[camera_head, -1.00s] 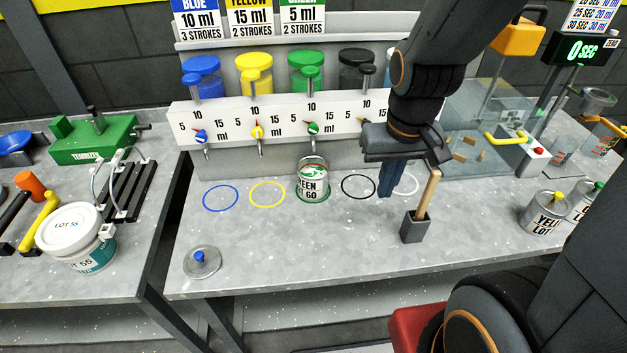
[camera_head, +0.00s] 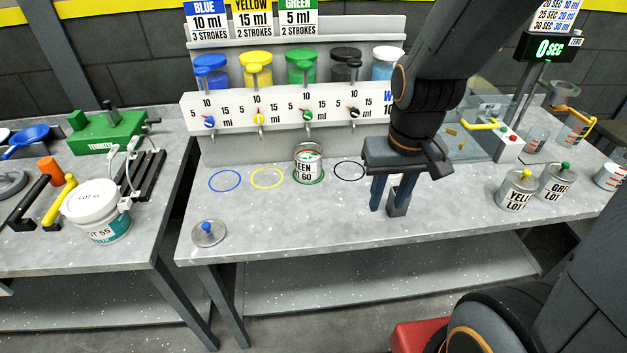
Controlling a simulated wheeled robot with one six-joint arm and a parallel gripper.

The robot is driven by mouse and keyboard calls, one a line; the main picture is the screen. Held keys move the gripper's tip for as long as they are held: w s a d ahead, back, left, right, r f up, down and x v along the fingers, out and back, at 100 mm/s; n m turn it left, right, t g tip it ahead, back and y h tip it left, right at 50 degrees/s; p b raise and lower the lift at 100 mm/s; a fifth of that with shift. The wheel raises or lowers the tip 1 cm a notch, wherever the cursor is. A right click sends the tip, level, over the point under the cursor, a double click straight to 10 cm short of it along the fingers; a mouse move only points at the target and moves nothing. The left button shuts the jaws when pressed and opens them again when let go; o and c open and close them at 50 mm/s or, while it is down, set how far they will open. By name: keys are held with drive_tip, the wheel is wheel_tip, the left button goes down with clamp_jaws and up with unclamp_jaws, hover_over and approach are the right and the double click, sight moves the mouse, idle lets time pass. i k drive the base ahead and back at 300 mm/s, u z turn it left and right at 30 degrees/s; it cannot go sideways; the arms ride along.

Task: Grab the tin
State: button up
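An open tin (camera_head: 308,165) with a label ending "EEN 60" stands upright on the green ring below the green dispenser. My gripper (camera_head: 391,196) points down to the right of it, apart from it. Its two blue fingers are spread with nothing visibly held between them. Two lidded tins stand at the right: a yellow-knobbed tin (camera_head: 517,191) labelled "YELL LOT" and a green-knobbed tin (camera_head: 556,182) labelled "GRE LOT". A loose lid with a blue knob (camera_head: 208,232) lies at the bench's front left.
A dark holder block (camera_head: 398,208) stands behind my fingers, partly hidden. The dispenser panel (camera_head: 240,116) runs along the back. A white pail (camera_head: 97,212) stands on the left bench (camera_head: 60,253), across a gap. The bench front between the lid and my gripper is clear.

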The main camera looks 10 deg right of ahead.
sight(308, 155)
drive_tip(key=u, duration=0.05)
drive_tip(key=k, duration=0.1)
drive_tip(key=u, duration=3.15)
drive_tip(key=k, duration=0.6)
drive_tip(key=z, duration=1.55)
drive_tip(key=i, duration=0.5)
drive_tip(key=u, duration=0.05)
